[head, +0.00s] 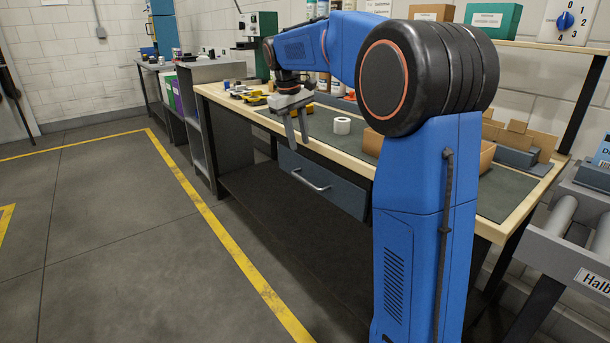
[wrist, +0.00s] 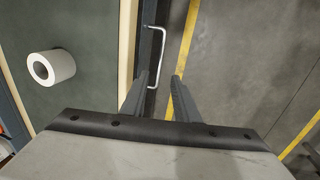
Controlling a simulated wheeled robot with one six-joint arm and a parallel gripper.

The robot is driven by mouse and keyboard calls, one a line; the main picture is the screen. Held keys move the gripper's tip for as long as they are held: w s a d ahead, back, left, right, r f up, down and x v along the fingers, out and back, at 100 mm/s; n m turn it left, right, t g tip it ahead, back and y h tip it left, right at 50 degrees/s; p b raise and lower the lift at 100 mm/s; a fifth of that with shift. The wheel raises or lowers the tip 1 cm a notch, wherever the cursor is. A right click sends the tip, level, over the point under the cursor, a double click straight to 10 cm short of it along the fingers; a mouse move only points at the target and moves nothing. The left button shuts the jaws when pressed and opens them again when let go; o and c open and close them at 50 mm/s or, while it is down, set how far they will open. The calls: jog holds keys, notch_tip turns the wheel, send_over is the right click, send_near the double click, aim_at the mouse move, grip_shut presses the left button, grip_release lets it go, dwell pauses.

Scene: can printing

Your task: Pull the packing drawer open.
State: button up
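The packing drawer (head: 323,184) is a dark blue-grey front under the workbench, and it looks shut. Its pale bar handle (head: 310,180) runs along the front. The handle (wrist: 155,70) also shows in the wrist view, ahead of the fingertips and roughly between their lines. My gripper (head: 297,142) points down at the bench's front edge, above the drawer and near its left part in the head view.
A white roll (head: 342,126) stands on the green mat of the workbench (head: 247,98), close to my gripper. The floor (head: 110,230) before the drawer is clear, with a yellow line (head: 215,227).

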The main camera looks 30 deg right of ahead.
jog(key=f, duration=0.4)
jog(key=d+f, duration=0.1)
jog(key=f, duration=0.4)
jog(key=d+f, duration=0.1)
jog(key=f, duration=0.3)
jog(key=shift+w+d+f, duration=0.2)
jog(key=shift+w+d, duration=0.05)
jog(key=shift+c, duration=0.7)
grip_shut()
